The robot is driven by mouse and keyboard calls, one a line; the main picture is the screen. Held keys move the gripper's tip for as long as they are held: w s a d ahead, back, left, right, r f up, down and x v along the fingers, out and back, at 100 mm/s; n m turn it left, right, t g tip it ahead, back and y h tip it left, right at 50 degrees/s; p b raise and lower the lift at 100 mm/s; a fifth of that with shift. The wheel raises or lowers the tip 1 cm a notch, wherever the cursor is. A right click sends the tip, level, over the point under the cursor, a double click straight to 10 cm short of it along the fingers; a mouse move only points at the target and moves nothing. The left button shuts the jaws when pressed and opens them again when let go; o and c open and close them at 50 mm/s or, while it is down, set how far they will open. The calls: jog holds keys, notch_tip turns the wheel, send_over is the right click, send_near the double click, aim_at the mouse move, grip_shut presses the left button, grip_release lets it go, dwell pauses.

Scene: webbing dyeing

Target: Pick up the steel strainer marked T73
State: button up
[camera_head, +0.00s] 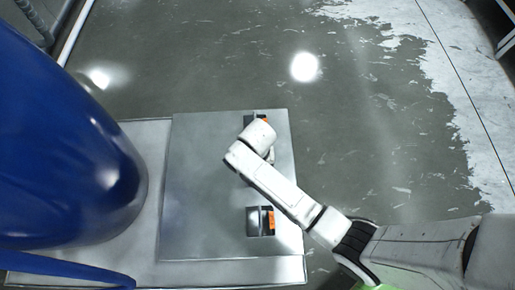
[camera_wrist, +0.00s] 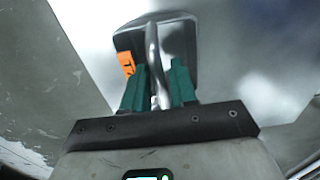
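In the wrist view a steel strainer (camera_wrist: 184,35) with a rounded dark-grey body and a raised bar-like handle (camera_wrist: 153,50) lies ahead of my gripper (camera_wrist: 160,75). An orange tag (camera_wrist: 126,62) is at its left side; no mark is readable. My two green fingers stand on either side of the handle. I cannot tell whether they press on it. In the head view the end of my arm hides most of what is under it, and my fingers cannot be made out.
A steel-topped table (camera_head: 200,190) bears another dark item with an orange tag (camera_head: 267,221) near its front. A further orange-tagged item (camera_head: 250,119) shows at the back edge, partly hidden by my arm. A large blue rounded body (camera_head: 60,150) stands at left. Open floor lies beyond and right.

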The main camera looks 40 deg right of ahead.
grip_shut()
dwell(0.5)
